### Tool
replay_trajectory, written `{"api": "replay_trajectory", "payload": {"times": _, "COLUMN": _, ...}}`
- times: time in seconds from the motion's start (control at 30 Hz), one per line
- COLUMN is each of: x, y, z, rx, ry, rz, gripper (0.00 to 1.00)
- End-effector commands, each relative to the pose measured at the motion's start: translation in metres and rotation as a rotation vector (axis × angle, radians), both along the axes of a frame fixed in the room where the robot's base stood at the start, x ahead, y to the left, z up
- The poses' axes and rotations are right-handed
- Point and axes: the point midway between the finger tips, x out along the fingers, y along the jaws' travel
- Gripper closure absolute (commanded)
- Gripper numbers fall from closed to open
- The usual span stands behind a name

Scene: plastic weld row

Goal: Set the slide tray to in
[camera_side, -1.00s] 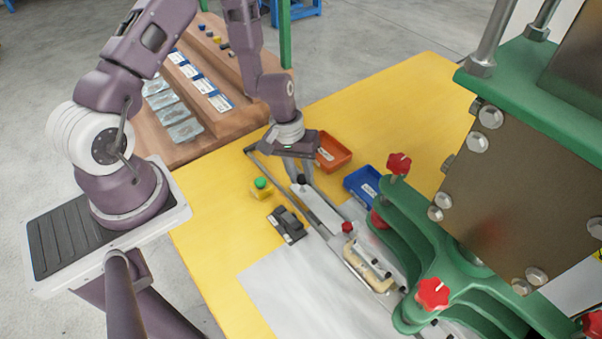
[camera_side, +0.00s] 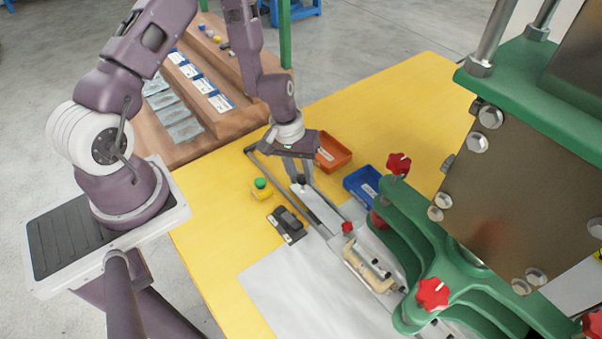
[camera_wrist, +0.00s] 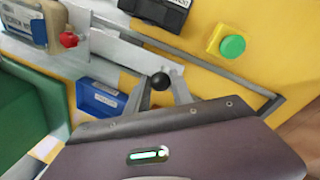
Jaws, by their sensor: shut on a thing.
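The slide tray (camera_side: 322,210) is a long pale metal plate on rails, leading toward the green press. A black ball knob (camera_wrist: 160,81) stands at its near-arm end. My gripper (camera_side: 302,181) points down with its fingers shut on this knob; in the wrist view the fingers (camera_wrist: 161,88) sit on either side of it. A beige fixture (camera_side: 367,265) with dark parts lies farther along the slide, beside the press's green base and outside its plates. A red knob (camera_side: 347,228) stands between the plate and the fixture. The slide's far end is hidden by the press.
The green press (camera_side: 440,262) with red star knobs stands at the right. An orange bin (camera_side: 333,152) and a blue bin (camera_side: 363,184) lie beyond the slide. A yellow box with a green button (camera_side: 261,184) and a black device (camera_side: 287,225) sit on the near side.

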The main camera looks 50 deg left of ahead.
Motion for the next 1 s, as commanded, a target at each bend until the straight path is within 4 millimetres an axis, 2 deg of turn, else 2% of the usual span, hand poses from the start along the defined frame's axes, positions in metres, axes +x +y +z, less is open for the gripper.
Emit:
{"api": "replay_trajectory", "payload": {"times": 0.17, "x": 0.001, "y": -0.009, "z": 0.001, "rx": -0.001, "ry": -0.003, "rz": -0.005, "gripper": 1.00}}
{"api": "replay_trajectory", "payload": {"times": 0.27, "x": 0.001, "y": -0.031, "z": 0.001, "rx": 0.000, "ry": -0.003, "rz": -0.009, "gripper": 1.00}}
{"api": "replay_trajectory", "payload": {"times": 0.5, "x": 0.001, "y": -0.099, "z": 0.001, "rx": 0.000, "ry": -0.005, "rz": -0.009, "gripper": 1.00}}
{"api": "replay_trajectory", "payload": {"times": 0.6, "x": 0.001, "y": -0.117, "z": 0.001, "rx": 0.000, "ry": -0.005, "rz": -0.005, "gripper": 1.00}}
{"api": "replay_trajectory", "payload": {"times": 0.73, "x": 0.002, "y": -0.129, "z": 0.001, "rx": 0.000, "ry": -0.005, "rz": -0.002, "gripper": 1.00}}
{"api": "replay_trajectory", "payload": {"times": 1.0, "x": 0.001, "y": -0.133, "z": 0.001, "rx": -0.003, "ry": -0.006, "rz": -0.004, "gripper": 1.00}}
